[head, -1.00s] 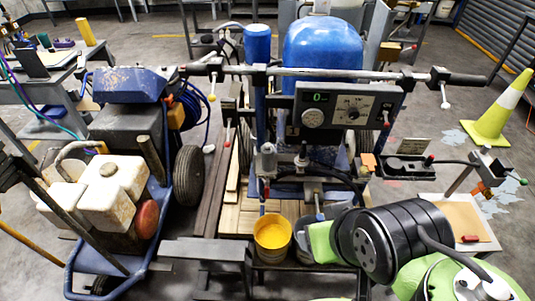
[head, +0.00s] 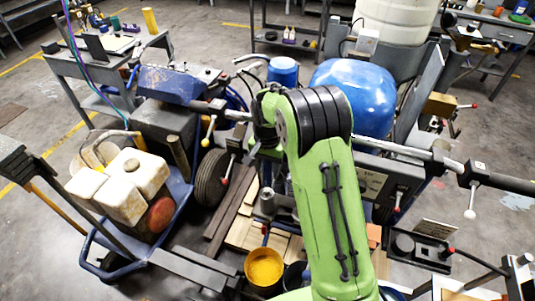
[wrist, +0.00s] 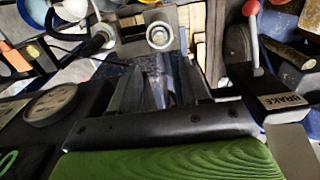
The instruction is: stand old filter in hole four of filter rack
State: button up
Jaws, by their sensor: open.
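My gripper (wrist: 160,82) is open in the wrist view, its two dark fingers spread over the striper's front. A blurred blue-grey surface shows between the fingers; I cannot tell whether it touches them. Just beyond the fingertips is a grey metal block with a round fitting (wrist: 158,36). In the head view my green arm reaches over the striper and hides much of its middle; the fingertips cannot be made out there. A small metal cylinder (head: 267,202) stands left of my arm. I cannot surely pick out the old filter or the filter rack.
The striper's handlebar (head: 395,152) crosses close to my arm. In the wrist view a red-knobbed lever (wrist: 251,30), a BRAKE plate (wrist: 286,101) and a gauge (wrist: 50,104) flank my gripper. A yellow bucket (head: 264,268) stands below. A workbench (head: 95,62) holds small items.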

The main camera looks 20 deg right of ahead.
aim_at(266, 190)
jog(key=f+b, duration=0.4)
jog(key=f, duration=0.1)
jog(key=f+b, duration=0.3)
jog(key=f, duration=0.2)
jog(key=shift+s+a+b, duration=0.2)
jog(key=shift+b, duration=0.15)
jog(key=shift+r, duration=0.1)
grip_shut()
